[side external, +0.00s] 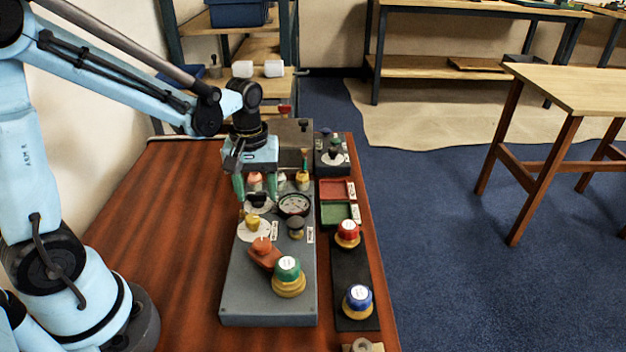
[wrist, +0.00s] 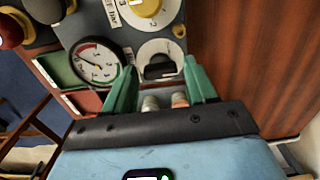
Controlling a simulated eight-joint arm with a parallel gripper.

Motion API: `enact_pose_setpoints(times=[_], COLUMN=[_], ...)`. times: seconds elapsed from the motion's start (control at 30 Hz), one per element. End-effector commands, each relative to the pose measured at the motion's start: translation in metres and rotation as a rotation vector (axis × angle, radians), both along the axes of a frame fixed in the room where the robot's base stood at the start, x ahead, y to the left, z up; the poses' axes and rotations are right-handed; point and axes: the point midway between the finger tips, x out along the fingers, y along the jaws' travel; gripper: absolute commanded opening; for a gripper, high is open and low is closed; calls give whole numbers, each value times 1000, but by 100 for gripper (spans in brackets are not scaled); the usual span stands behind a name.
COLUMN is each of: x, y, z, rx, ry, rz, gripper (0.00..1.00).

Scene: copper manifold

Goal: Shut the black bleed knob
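A black knob (wrist: 158,69) sits on a round white dial plate on the grey panel (side external: 237,295); it shows between my fingers in the wrist view. In the side view this black knob (side external: 257,200) is partly hidden by my gripper. My gripper (side external: 260,192) is open and points down over it. In the wrist view my gripper (wrist: 159,66) has one green finger on each side of the knob, with gaps visible. I cannot tell how far the fingertips are above the panel. The knob's raised bar looks roughly crosswise between the fingers. Its label is too small to read.
A pressure gauge (side external: 294,204) is right beside the knob. A yellow knob (side external: 253,222), a dark knob (side external: 296,226), an orange handle (side external: 262,247) and a green-topped valve (side external: 288,270) stand nearer the camera. Red (side external: 337,190) and green (side external: 336,214) trays lie to the right.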

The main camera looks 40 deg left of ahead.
Motion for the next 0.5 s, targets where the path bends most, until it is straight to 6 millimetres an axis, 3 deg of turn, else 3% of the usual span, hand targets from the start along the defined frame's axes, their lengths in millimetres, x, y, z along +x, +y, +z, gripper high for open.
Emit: enact_pose_setpoints(times=[0.33,0.5], x=[0,0], y=[0,0], z=[1,10], rx=[0,0], ry=[1,1], rz=[-2,-2], gripper=[66,66])
